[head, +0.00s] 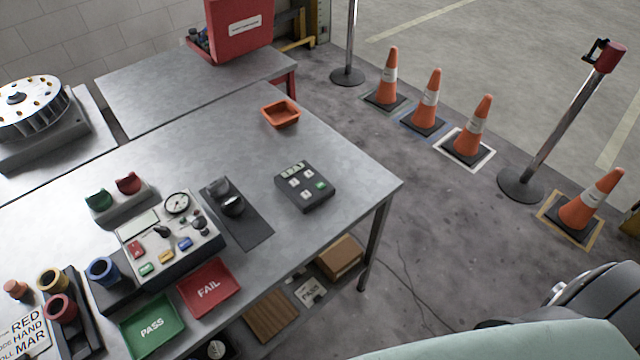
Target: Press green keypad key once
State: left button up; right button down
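A small dark keypad (305,187) lies on the grey metal table, toward its right end. It has a pale display along its far edge, several white keys, and one green key (321,185) at its right side. Nothing covers the keypad, and nothing touches the green key. Neither of my grippers shows in the head view.
Left of the keypad are a black mat (250,228) with a dark rounded object and a control box (150,255) with a gauge. An orange tray (281,113) lies behind. Red FAIL (209,288) and green PASS (152,326) trays lie in front. Cones (470,130) stand on the floor.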

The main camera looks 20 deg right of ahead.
aim_at(320, 185)
jog(key=u, duration=1.5)
jog(key=k+l+u, duration=0.2)
jog(key=k+l, duration=0.55)
jog(key=l, duration=0.3)
jog(key=k+l, duration=0.3)
jog(key=l, duration=0.15)
